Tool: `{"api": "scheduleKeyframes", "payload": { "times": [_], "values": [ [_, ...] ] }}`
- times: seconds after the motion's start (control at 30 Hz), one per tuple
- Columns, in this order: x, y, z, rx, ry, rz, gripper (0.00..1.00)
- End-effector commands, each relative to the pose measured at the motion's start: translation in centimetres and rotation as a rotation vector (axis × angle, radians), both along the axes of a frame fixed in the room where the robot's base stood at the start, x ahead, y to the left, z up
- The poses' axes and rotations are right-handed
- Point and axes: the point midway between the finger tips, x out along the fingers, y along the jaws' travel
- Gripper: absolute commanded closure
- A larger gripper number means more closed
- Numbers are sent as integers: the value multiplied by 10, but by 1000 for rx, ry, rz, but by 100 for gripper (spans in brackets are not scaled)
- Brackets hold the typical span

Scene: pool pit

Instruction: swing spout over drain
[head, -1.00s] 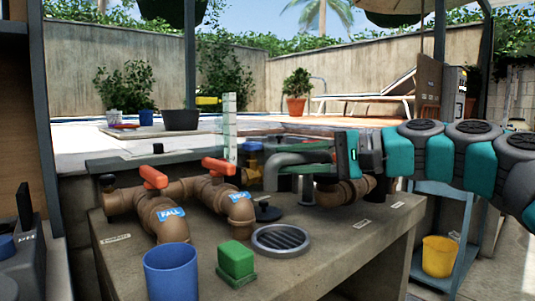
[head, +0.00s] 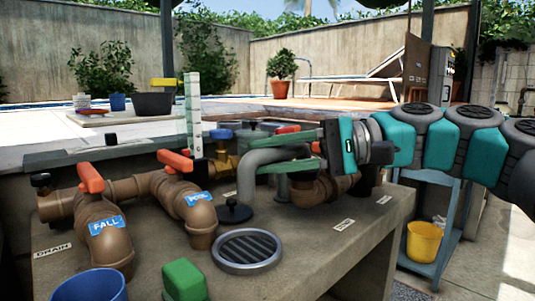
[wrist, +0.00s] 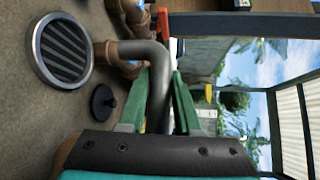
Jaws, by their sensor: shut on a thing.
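The grey bent spout (head: 246,180) stands over the bench, its bend behind the drain and its lower end pointing down. The drain is a round metal grate (head: 247,251) set in the bench top, nearer to me than the spout. My gripper (head: 262,157) reaches in from the right, with its green fingers one above and one below the spout's horizontal part, shut on it. In the wrist view, the spout (wrist: 160,85) runs between the two fingers and bends left towards the grate (wrist: 62,50).
Brown pipes with orange handles (head: 176,160) stand left of the spout. A black knob (head: 234,212) sits between spout and grate. A green block (head: 184,281) and a blue cup (head: 90,286) stand at the near edge. A yellow bucket (head: 424,241) is right, on a shelf.

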Motion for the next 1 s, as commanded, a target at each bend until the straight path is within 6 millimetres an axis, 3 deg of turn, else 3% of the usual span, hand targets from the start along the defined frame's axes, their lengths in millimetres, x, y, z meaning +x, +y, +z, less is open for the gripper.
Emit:
{"api": "scheduleKeyframes", "payload": {
  "times": [0.07, 0.1, 0.33, 0.67, 1.0],
  "values": [
    [0, 0, -2, -4, 1, 1, 100],
    [0, 0, -2, -3, 1, 2, 64],
    [0, 0, -1, -2, 0, 1, 38],
    [0, -3, 0, -1, 0, 0, 38],
    [5, -44, 5, 0, 0, -3, 38]
  ]
}}
